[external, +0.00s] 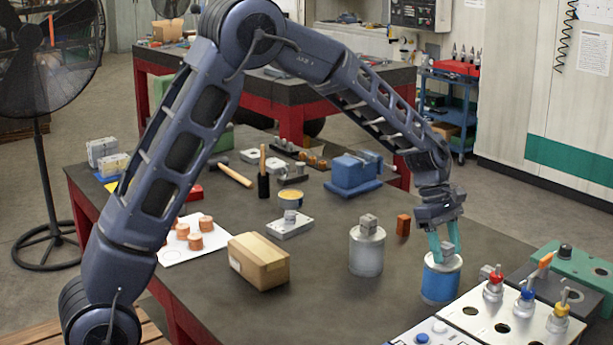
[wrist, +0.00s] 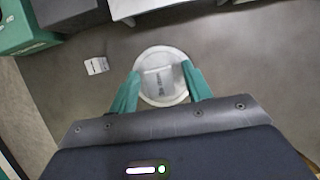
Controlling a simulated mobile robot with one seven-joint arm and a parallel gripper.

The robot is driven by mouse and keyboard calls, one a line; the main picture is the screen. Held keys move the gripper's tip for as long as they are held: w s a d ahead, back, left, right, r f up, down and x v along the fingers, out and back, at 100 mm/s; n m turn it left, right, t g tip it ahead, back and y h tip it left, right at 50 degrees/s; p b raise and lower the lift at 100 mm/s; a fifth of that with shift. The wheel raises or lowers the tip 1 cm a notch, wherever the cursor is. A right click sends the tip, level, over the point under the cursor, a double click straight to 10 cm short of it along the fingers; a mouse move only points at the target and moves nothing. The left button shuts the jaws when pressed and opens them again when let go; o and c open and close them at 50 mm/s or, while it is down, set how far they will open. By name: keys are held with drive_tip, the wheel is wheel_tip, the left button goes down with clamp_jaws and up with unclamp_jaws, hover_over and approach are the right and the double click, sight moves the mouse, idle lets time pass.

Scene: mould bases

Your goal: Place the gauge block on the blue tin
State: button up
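The blue tin (external: 440,284) stands upright on the dark table at the right, with a pale lid. My gripper (external: 445,252) points down at its top, its two teal fingers apart. A small grey block, which looks like the gauge block (external: 447,247), is between them at the lid. In the wrist view, this block (wrist: 158,82) lies between the fingertips, over the round white lid (wrist: 163,101). Whether the fingers press on it or stand slightly clear is not visible. Its underside is hidden, so contact with the lid cannot be told.
A silver tin (external: 366,254) with another grey block (external: 368,224) on top stands left of the blue tin. Mould plates with coloured knobs (external: 510,318) lie close at the right. A cardboard box (external: 259,262) stands further left.

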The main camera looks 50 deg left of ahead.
drive_tip(key=v, duration=1.1)
drive_tip(key=s+a+r+m+t, duration=0.1)
drive_tip(key=s+a+r+m, duration=0.3)
drive_tip(key=s+r, duration=0.55)
drive_tip(key=s+a+m+t+y, duration=0.1)
drive_tip(key=s+a+m, duration=0.2)
drive_tip(key=s, duration=0.9)
drive_tip(key=s+a+m+t+y, duration=0.1)
drive_tip(key=s+m, duration=0.5)
drive_tip(key=s, duration=0.6)
drive_tip(key=s+a+m+t+y, duration=0.1)
drive_tip(key=s+a+m, duration=0.4)
drive_tip(key=s, duration=0.7)
drive_tip(key=shift+s+a+f+t+y, duration=0.3)
drive_tip(key=shift+a+f+y, duration=0.15)
drive_tip(key=shift+y, duration=0.25)
